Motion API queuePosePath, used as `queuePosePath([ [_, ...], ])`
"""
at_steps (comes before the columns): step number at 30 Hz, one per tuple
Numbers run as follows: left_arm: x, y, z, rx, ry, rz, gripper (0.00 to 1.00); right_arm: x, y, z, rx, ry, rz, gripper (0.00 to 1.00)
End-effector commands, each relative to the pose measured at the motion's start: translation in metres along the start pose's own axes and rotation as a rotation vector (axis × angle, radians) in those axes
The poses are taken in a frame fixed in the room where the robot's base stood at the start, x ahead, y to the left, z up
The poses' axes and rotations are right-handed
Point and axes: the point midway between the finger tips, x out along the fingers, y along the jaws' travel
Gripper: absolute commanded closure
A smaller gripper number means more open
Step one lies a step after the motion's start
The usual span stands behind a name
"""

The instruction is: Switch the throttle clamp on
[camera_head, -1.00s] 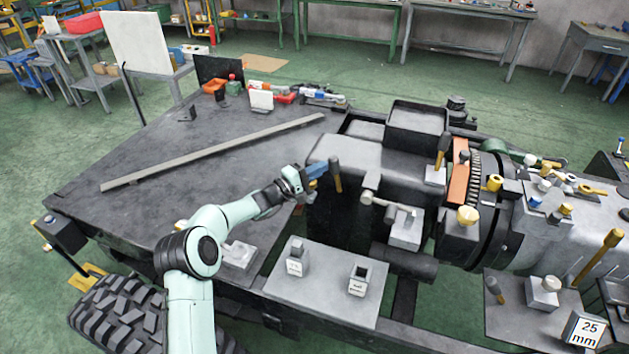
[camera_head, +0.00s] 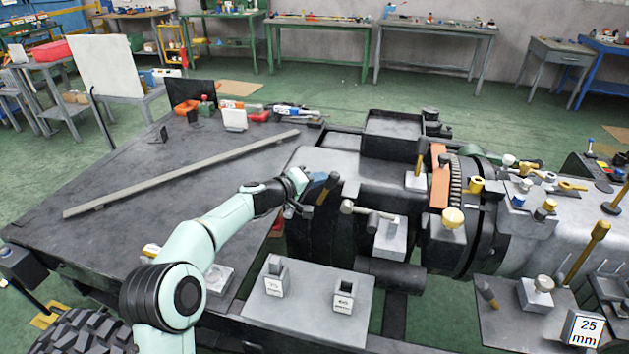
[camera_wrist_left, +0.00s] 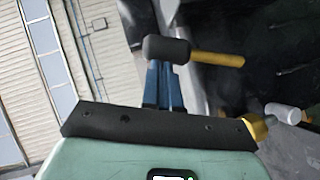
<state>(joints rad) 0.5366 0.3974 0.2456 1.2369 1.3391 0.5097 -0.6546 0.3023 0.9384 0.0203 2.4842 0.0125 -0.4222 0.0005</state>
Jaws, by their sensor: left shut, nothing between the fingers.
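My left gripper (camera_head: 316,184), with blue fingers, is at the left end of the dark engine block (camera_head: 305,230). It is shut with nothing held. Next to its fingertips is a small lever with a dark grip (camera_head: 329,182), slanted in the head view. In the left wrist view the shut blue fingers (camera_wrist_left: 163,88) end at this lever's black grip (camera_wrist_left: 167,49), which has a yellow rod (camera_wrist_left: 217,59) running right. The grip covers the fingertips, so I cannot tell whether they touch it. No label shows which part is the throttle clamp. My right gripper is not in view.
A grey T-handle (camera_head: 365,213) stands just right of the lever. A pale plate (camera_head: 305,312) with two small blocks lies in front. The flat deck (camera_head: 110,240) at left is mostly clear.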

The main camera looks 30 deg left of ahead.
Motion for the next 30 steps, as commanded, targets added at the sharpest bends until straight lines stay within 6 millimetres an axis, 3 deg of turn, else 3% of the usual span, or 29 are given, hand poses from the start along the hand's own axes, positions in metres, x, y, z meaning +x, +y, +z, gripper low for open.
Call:
queuePosePath([
  [18,-0.002,0.000,0.005,0.007,-0.009,-0.004,1.00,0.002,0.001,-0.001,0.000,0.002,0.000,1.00],
  [23,-0.025,-0.001,0.003,0.010,-0.004,-0.006,1.00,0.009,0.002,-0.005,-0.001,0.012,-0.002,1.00],
  [30,-0.081,-0.001,0.002,0.010,0.001,-0.008,1.00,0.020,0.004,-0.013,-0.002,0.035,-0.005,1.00],
])
